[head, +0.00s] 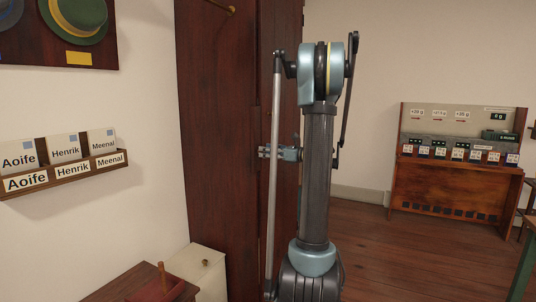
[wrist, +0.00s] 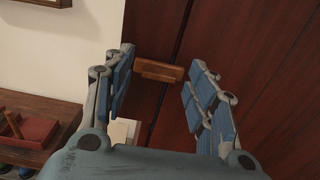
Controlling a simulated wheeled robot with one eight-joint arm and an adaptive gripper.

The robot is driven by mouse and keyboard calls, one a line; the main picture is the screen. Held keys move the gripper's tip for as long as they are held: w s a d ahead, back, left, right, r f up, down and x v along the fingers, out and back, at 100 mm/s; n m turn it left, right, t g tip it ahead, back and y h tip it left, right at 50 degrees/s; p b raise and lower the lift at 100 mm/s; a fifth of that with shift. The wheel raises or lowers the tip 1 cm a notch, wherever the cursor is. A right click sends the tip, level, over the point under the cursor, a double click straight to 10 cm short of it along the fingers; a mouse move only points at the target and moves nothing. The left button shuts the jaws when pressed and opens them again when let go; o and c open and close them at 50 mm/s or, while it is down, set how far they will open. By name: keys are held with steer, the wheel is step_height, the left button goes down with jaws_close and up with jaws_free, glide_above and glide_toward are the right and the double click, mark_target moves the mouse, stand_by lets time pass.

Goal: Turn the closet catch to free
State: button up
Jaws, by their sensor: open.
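The closet (head: 215,140) is a tall dark red-brown wooden cabinet at the middle left of the head view. In the wrist view, the closet catch (wrist: 158,71) is a short, lighter brown wooden bar on the closet front (wrist: 235,40). It lies nearly level in the picture, across the dark seam between two panels. My gripper (wrist: 163,60) is open, its blue-padded fingers on either side of the catch in the picture, with gaps to both. I cannot tell how far the catch is beyond the fingertips. In the head view my gripper (head: 265,152) is before the closet; the catch cannot be made out there.
A wall rack with name cards (head: 65,172) hangs at left, below a hat board (head: 75,30). A small table (head: 125,285) and a cream box (head: 205,265) stand low beside the closet. A wooden cabinet (head: 455,190) is at right. Floor between is clear.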

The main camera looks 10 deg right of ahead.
steer(key=c, duration=1.1)
steer(key=shift+n, duration=0.3)
steer(key=n, duration=1.2)
steer(key=shift+s+f+n, duration=0.1)
steer(key=shift+f+n, duration=0.05)
steer(key=shift+n, duration=0.15)
steer(key=shift+o, duration=0.3)
steer(key=n, duration=0.4)
steer(key=shift+s+a+f+n, duration=0.1)
steer(key=shift+n, duration=0.2)
